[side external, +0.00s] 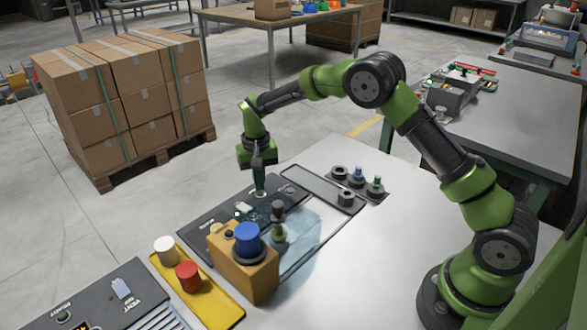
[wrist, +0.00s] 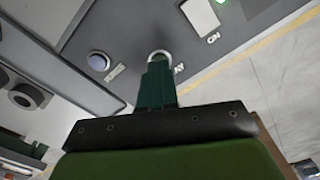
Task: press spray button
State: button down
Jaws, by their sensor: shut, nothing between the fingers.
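The spray button shows in the wrist view as a pale metal ring (wrist: 159,53) on the dark control panel (wrist: 125,80), beside a partly hidden label ending in "AY". My gripper (side external: 260,191) points straight down over the panel in the side view, its dark green fingers shut with nothing between them. In the wrist view my fingertips (wrist: 157,63) lie over the ring and hide its middle. I cannot tell whether they touch or press the button.
A clear hood with a nozzle (side external: 278,222), an orange box with a blue knob (side external: 248,238) and a yellow tray (side external: 222,308) stand nearer the camera. Fittings (side external: 357,178) sit right.

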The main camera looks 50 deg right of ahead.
jog(key=shift+f, duration=0.85)
jog(key=shift+r, duration=3.55)
grip_release()
jog(key=shift+s+f, duration=0.1)
jog(key=shift+f, duration=0.25)
jog(key=s, duration=0.2)
jog(key=shift+s+a+r+n, duration=0.1)
jog(key=shift+s+r+n, duration=0.1)
jog(key=shift+s+n, duration=0.15)
jog(key=s+r+t, duration=0.2)
jog(key=s+r, duration=0.3)
jog(key=s, duration=0.4)
jog(key=s+r+n+t+y, duration=0.1)
jog(key=s+r+t, duration=0.1)
jog(key=s+r, duration=0.4)
jog(key=s+r+t+y, duration=0.1)
jog(key=s+r+t, duration=0.2)
jog(key=s, duration=0.8)
notch_tip(320, 180, up, 2)
jog(key=shift+s+a+r, duration=0.15)
jog(key=shift+s, duration=0.2)
